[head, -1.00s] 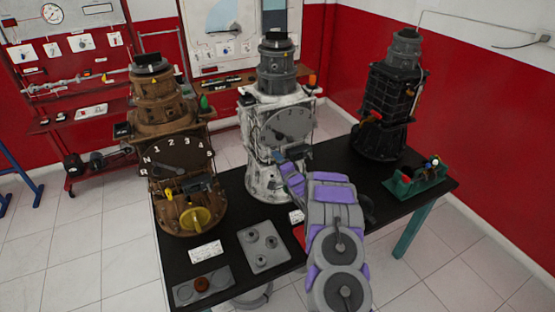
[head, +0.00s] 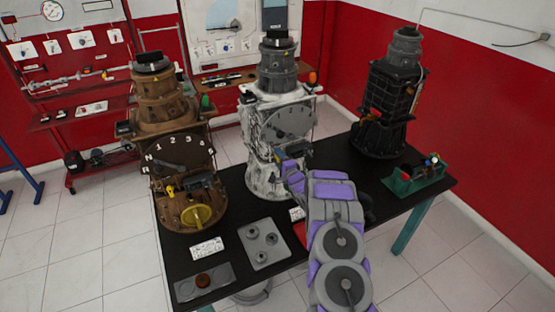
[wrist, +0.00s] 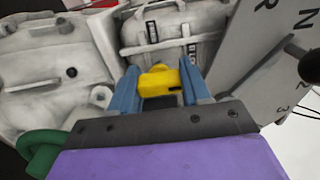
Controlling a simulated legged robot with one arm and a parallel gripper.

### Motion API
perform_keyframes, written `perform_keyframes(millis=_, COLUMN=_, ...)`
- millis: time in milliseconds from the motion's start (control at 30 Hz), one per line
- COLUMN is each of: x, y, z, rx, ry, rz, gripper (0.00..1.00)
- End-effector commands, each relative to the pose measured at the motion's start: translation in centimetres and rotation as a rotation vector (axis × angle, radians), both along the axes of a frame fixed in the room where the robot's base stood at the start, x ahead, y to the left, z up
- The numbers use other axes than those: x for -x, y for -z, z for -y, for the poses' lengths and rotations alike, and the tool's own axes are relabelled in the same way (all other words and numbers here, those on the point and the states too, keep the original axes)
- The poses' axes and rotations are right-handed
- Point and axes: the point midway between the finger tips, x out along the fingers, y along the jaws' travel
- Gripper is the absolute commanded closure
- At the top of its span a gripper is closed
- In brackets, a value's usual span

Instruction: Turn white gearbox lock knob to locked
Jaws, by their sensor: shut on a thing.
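The white gearbox (head: 265,127) stands upright at the middle of the black table, with a grey numbered dial (head: 288,122) on its front. In the wrist view, the yellow lock knob (wrist: 159,78) sits between the two blue fingers of my gripper (wrist: 160,90), which are shut on it. The knob is in front of the white casing (wrist: 180,25), where two dark labels show; their words are too small to read. In the head view, my wrist hides the knob and the fingertips, low on the gearbox front.
A brown gearbox (head: 165,110) stands at left and a black gearbox (head: 387,100) at right. A green fixture (head: 415,181) lies at the table's right. A grey plate with knobs (head: 262,243) is near the front. The dial plate (wrist: 265,50) is close right of my fingers.

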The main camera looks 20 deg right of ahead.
Motion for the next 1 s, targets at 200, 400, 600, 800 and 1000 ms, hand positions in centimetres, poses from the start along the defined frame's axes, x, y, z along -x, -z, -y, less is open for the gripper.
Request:
perform_keyframes(millis=200, x=0.1, y=-0.1, z=0.6, rx=-0.003, ry=0.011, rz=0.002, gripper=0.34)
perform_keyframes(millis=400, x=0.1, y=-0.1, z=0.0, rx=0.001, ry=0.006, rz=0.000, gripper=0.28)
perform_keyframes(millis=600, x=0.4, y=-0.1, z=-0.3, rx=0.003, ry=0.004, rz=-0.002, gripper=0.28)
perform_keyframes(millis=800, x=2.3, y=-0.2, z=0.1, rx=0.001, ry=0.006, rz=0.000, gripper=0.28)
perform_keyframes(millis=1000, x=5.6, y=0.0, z=0.5, rx=-0.003, ry=0.008, rz=-0.002, gripper=0.28)
